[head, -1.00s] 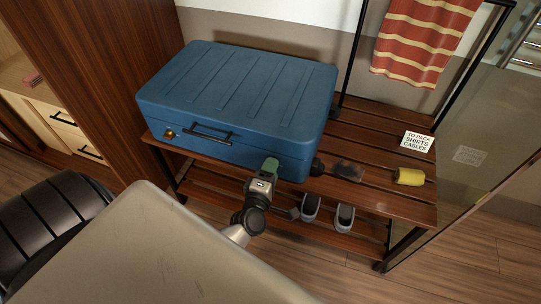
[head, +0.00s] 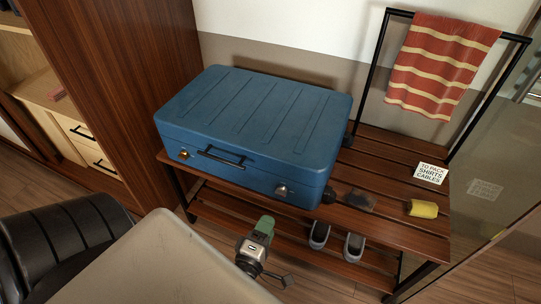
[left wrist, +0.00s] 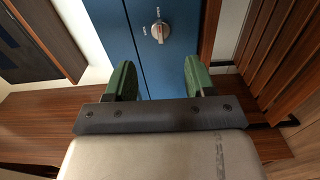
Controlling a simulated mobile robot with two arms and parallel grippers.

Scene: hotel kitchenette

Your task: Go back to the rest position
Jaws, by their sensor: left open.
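My left gripper (head: 264,228) is in front of the slatted rack, below the front of the blue suitcase. In the left wrist view its two green fingers (left wrist: 158,80) are apart, with nothing between them. The closed blue suitcase (head: 262,125) lies flat on the rack, and its blue front also shows in the left wrist view (left wrist: 180,72). A round silver latch (head: 281,190) is on its front right; it shows beyond the fingers in the left wrist view (left wrist: 160,32). A brass latch (head: 184,154) is at front left. My right gripper is not seen.
The wooden rack (head: 400,200) holds a note card (head: 431,173), a yellow roll (head: 423,209) and a dark item (head: 361,200). Grey shoes (head: 353,246) are on the lower shelf. A striped towel (head: 440,65) hangs behind. A black chair (head: 60,230) stands at left.

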